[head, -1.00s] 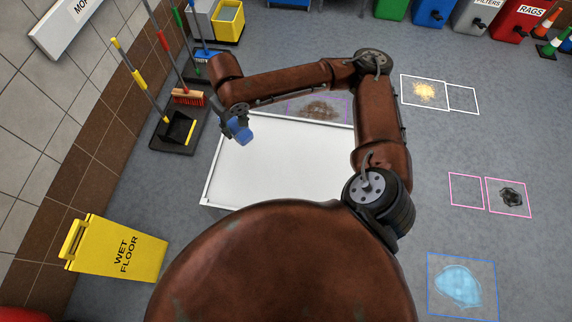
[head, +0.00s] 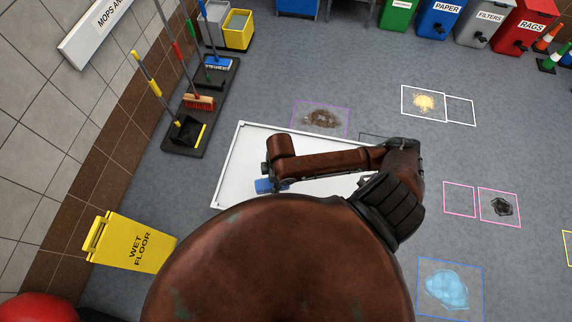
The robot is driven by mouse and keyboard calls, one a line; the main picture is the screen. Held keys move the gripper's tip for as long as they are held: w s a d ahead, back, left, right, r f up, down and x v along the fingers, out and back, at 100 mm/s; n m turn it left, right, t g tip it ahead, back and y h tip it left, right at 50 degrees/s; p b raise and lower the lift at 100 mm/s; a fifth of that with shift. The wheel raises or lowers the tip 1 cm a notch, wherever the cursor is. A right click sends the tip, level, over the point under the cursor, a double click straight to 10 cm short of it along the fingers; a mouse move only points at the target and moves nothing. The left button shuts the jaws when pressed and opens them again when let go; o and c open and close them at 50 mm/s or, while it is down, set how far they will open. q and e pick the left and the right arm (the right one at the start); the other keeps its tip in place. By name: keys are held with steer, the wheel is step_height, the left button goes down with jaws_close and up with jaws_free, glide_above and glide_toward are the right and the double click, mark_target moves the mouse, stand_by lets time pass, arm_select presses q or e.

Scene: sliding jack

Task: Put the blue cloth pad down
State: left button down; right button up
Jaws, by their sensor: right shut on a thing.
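My right arm reaches in from the right and bends back to the left over a white table or tray top (head: 243,150). My right gripper (head: 270,181) is at its end, near the left part of the white surface. It is shut on the blue cloth pad (head: 264,187), of which only a small blue part shows. Whether the pad touches the white surface or is held above it, I cannot tell. My own body hides the near part of the white surface. My left gripper is not in view.
A yellow wet floor sign (head: 132,241) stands at left. Mops and brooms stand on a dark rack (head: 190,125) along the wall. Outlined floor squares hold a brown stain (head: 322,118), yellow grains (head: 424,102), a black patch (head: 501,207) and a blue puddle (head: 447,290). Bins (head: 440,20) line the back.

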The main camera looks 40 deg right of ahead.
steer(key=w+d+f, duration=0.2)
steer(key=w+f, duration=0.1)
steer(key=w+d+f+p, duration=0.1)
steer(key=w+d+f, duration=0.1)
steer(key=w, duration=0.1)
steer(key=w+d+f, duration=0.2)
steer(key=w+f, duration=0.1)
steer(key=w, duration=0.1)
steer(key=shift+w+f, duration=0.1)
steer(key=shift+f, duration=0.25)
steer(key=shift+w+d+f+p, duration=0.15)
steer(key=shift+f+p, duration=0.15)
steer(key=shift+f, duration=1.4)
steer(key=shift+f, duration=0.15)
steer(key=o, duration=1)
steer(key=r, duration=0.8)
steer(key=d+r, duration=0.1)
steer(key=r, duration=0.3)
steer(key=shift+s+d+r+b, duration=0.1)
steer(key=shift+s+b, duration=0.2)
steer(key=shift+s, duration=0.1)
